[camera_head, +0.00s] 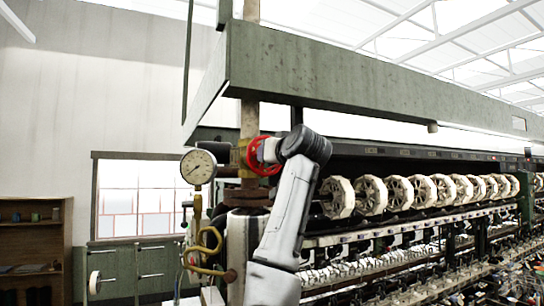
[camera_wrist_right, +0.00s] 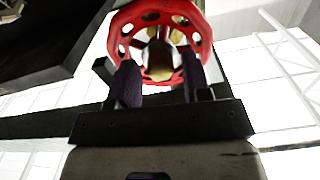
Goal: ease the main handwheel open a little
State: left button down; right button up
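The red main handwheel (camera_head: 262,171) sits on a brass valve on the upright pipe, beside a pressure gauge, in the head view. My right arm reaches up to it, and the wrist hides part of its right side. In the right wrist view the handwheel (camera_wrist_right: 161,7) fills the top, with holes around its rim and a brass hub inside. My right gripper (camera_wrist_right: 161,75) has its two dark fingers apart, at the lower left and lower right of the wheel. They overlap the wheel in the picture; I cannot tell whether they touch it. My left gripper is not in view.
The round pressure gauge (camera_head: 198,167) and curved brass piping (camera_head: 207,240) stand close left of the valve. A green overhead hood (camera_head: 320,75) hangs above. A row of pale reels (camera_head: 370,195) runs off to the right. A wooden shelf (camera_head: 67,240) stands far left.

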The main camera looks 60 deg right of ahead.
jog(key=b+v, duration=0.4)
jog(key=v, duration=0.3)
dwell(0.4)
dwell(0.4)
